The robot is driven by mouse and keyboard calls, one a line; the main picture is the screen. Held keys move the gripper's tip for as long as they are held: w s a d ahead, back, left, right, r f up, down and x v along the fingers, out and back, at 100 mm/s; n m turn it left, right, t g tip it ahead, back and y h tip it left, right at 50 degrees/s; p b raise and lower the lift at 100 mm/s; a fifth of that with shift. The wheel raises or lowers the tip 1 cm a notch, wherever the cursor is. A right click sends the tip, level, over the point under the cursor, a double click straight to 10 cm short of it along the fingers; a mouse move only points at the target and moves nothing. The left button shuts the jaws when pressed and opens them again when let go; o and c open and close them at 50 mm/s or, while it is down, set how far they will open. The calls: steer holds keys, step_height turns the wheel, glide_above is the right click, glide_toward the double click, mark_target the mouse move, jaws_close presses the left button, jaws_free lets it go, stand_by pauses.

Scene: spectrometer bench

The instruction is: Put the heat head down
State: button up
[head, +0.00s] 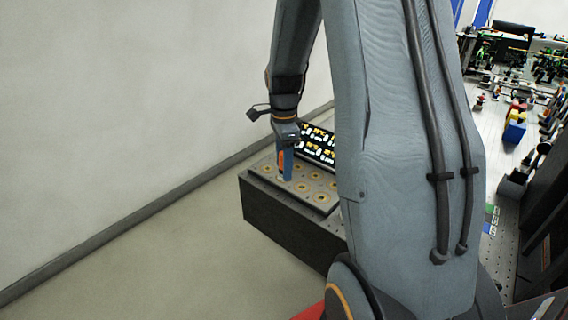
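My gripper (285,146) points down at the end of my arm, over the left part of a dark box. A slim upright blue piece with an orange patch (287,168) is at the gripper's end, and its lower end is at or just above the box top. I cannot tell whether this is the heat head. The fingers are too small and dark to show whether they are open or shut on it. The box (292,231) has a plate on top with several round tan-rimmed wells (321,197). My arm hides the box's right side.
A black display with yellow and white signs (318,143) stands at the back of the box. A pale wall (120,100) rises behind, and the floor (170,260) left of the box is clear. A bench with optical parts (515,132) is at the right.

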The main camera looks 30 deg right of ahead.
step_height(320, 180, up, 12)
steer(key=b, duration=0.3)
steer(key=shift+f, duration=0.1)
steer(key=s+a+f+n, duration=0.5)
steer(key=s+a+n, duration=0.2)
steer(key=n, duration=0.3)
steer(key=s+a+f+n+t, duration=0.1)
steer(key=s+a+f+n, duration=0.5)
steer(key=s+a+n, duration=0.2)
steer(key=n, duration=0.2)
steer(key=shift+f+n, duration=0.3)
steer(key=shift+n, duration=0.1)
steer(key=shift+c, duration=0.5)
